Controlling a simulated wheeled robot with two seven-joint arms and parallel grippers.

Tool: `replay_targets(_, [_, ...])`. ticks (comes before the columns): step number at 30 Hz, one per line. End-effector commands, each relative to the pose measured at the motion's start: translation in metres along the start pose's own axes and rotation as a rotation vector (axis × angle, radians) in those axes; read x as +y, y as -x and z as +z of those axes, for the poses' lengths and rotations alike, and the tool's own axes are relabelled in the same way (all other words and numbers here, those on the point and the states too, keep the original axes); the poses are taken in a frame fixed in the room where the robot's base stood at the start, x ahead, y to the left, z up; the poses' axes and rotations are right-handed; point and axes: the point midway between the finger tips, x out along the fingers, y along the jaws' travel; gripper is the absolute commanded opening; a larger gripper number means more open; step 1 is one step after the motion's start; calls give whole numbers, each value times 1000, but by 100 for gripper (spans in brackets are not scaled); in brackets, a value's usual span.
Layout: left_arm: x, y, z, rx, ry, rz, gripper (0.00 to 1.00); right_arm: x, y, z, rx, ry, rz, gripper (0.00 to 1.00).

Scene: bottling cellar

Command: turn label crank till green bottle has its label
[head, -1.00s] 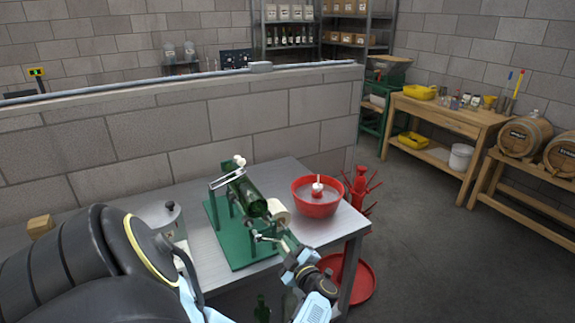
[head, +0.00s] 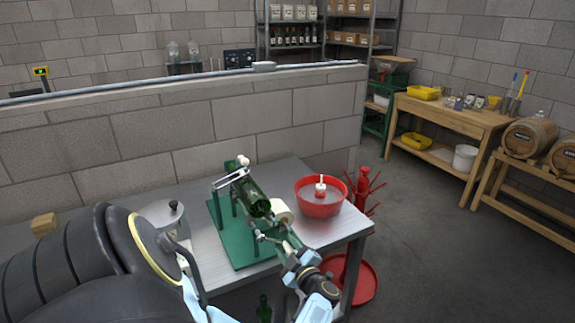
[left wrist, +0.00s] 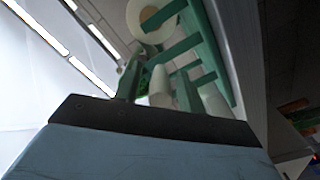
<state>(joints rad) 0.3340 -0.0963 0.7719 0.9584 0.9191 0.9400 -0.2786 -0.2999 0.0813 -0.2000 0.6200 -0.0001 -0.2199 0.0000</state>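The green labelling stand (head: 243,250) is on the steel table. A green bottle (head: 257,203) lies tilted in it under a pale metal frame, and its visible side is bare green glass. A cream label roll (head: 281,211) sits at its right; the roll also shows in the left wrist view (left wrist: 157,18). The crank (head: 262,237) is at the stand's near end, small and partly covered. My left gripper (head: 287,246) is at the crank, below the roll. Its grip on the handle is too small to make out, and the left wrist view does not settle it. My right gripper is out of view.
A red bottle tree (head: 364,190) is beyond the table's right edge. A low block wall (head: 160,135) runs behind. Bare table remains between stand and bowl.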

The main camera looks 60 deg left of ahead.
Motion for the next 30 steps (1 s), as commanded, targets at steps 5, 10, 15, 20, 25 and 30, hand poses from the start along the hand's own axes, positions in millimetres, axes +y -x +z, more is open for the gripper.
replay_targets(5, [0, 4, 1, -2, 0, 0, 39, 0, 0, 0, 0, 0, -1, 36])
replay_targets(10, [0, 26, 1, -3, 1, -1, 39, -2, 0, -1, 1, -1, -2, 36])
replay_targets(15, [-1, 65, 2, -4, 1, -2, 39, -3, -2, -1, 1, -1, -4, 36])
replay_targets(20, [-1, 99, 1, -3, 1, -1, 39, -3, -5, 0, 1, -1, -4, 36])
replay_targets(25, [-1, 123, 1, -1, -1, 0, 39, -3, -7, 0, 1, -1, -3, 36])
replay_targets(30, [0, 133, 0, 1, 0, 0, 39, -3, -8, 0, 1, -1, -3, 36])
